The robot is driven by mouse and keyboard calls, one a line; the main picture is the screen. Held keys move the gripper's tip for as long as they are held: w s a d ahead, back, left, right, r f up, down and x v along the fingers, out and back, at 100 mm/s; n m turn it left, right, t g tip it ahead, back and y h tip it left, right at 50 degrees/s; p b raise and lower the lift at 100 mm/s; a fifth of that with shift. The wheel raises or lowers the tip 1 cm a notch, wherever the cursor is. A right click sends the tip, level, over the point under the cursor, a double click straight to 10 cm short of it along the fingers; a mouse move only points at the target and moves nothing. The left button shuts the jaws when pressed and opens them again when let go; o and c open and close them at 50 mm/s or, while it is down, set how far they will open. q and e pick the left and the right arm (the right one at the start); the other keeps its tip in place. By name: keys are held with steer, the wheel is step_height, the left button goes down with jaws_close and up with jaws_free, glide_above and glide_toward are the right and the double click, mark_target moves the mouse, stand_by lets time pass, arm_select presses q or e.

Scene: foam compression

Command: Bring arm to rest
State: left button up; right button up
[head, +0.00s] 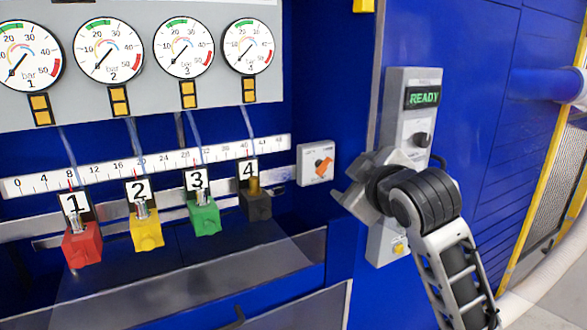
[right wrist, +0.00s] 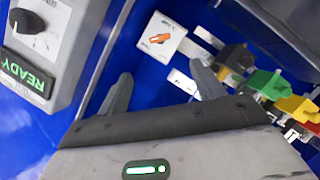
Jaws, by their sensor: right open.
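My right gripper (head: 348,188) is in front of the grey control box (head: 407,110) in the head view, coming in from the lower right. Its jaws point left, towards the blue wall beside the small white plate with an orange knob (head: 322,168). In the right wrist view the two fingers of the gripper (right wrist: 163,84) are spread apart with nothing between them. The control box has a lit green READY display (head: 422,97) and a dark knob (head: 420,139). The gripper and arm hide part of the box's lower half. My left gripper is not in view.
Coloured blocks numbered 1 to 4 stand along a scale (head: 110,174): red (head: 82,247), yellow (head: 146,234), green (head: 204,218) and dark grey (head: 257,206). Several pressure gauges (head: 184,47) hang above, needles low. A yellow-edged frame (head: 545,140) stands at the right.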

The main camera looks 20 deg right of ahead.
steer(key=shift+f, duration=0.1)
steer(key=s+a+f+m+g+y, duration=0.1)
steer(key=s+a+f, duration=0.15)
steer(key=f, duration=0.85)
steer(key=s+a+f+m+g+y, duration=0.1)
steer(key=a+f, duration=0.2)
steer(key=f, duration=0.9)
steer(key=s+a+f+m+g+y, duration=0.1)
steer(key=s+a+f, duration=0.2)
steer(key=s+f, duration=0.6)
steer(key=s+a+f+m+g+y, duration=0.1)
steer(key=s+a+f, duration=0.3)
steer(key=s+f, duration=0.5)
steer(key=shift+s+f+m+g, duration=0.3)
steer(key=shift+s+m, duration=0.35)
steer(key=shift+m, duration=0.05)
